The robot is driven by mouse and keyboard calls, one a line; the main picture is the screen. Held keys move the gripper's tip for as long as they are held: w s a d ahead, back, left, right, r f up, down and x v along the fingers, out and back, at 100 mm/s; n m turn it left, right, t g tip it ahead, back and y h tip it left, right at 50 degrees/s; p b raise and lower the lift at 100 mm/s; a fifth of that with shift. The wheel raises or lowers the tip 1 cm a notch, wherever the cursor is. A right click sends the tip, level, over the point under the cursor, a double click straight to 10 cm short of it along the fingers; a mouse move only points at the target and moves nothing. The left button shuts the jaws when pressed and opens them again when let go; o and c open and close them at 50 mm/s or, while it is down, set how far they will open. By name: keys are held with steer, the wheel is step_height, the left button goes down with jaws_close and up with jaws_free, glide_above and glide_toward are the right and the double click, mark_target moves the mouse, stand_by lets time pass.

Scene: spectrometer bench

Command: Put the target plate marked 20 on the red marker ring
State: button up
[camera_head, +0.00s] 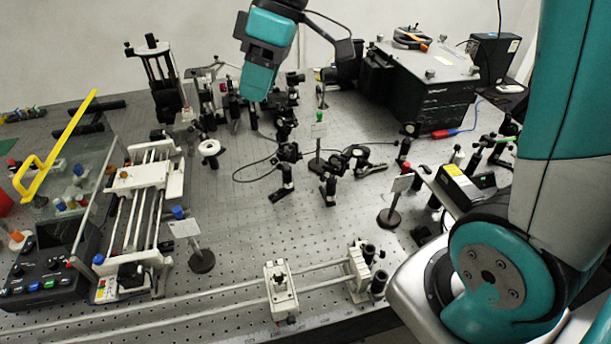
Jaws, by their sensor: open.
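Three small white plates stand upright on posts with round dark bases. One plate (184,229) has a blue knob on top and stands left of centre. Another plate (319,130) has a green knob and stands further back, near the middle. The third plate (402,184) has a reddish knob and stands right of centre. Their markings are too small to read, so I cannot tell which is 20. I cannot make out a red marker ring. My teal gripper (254,96) hangs high at the top centre, apart from all plates. It is open, with its fingers hard to make out.
A railed stage (140,205) and a yellow-handled clear panel (60,165) stand at left. A long rail (215,303) with a white carriage (281,291) crosses the front. Small optics crowd the middle. A black box (425,85) stands at back right.

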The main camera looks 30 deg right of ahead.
steer(key=s+a+f+m, duration=0.1)
steer(key=s, duration=0.8)
steer(key=s+a+f+m, duration=0.2)
steer(key=s, duration=0.7)
steer(key=shift+s+f+m+h, duration=0.15)
steer(key=shift+f+m+h, duration=0.1)
steer(key=shift+m+h, duration=0.05)
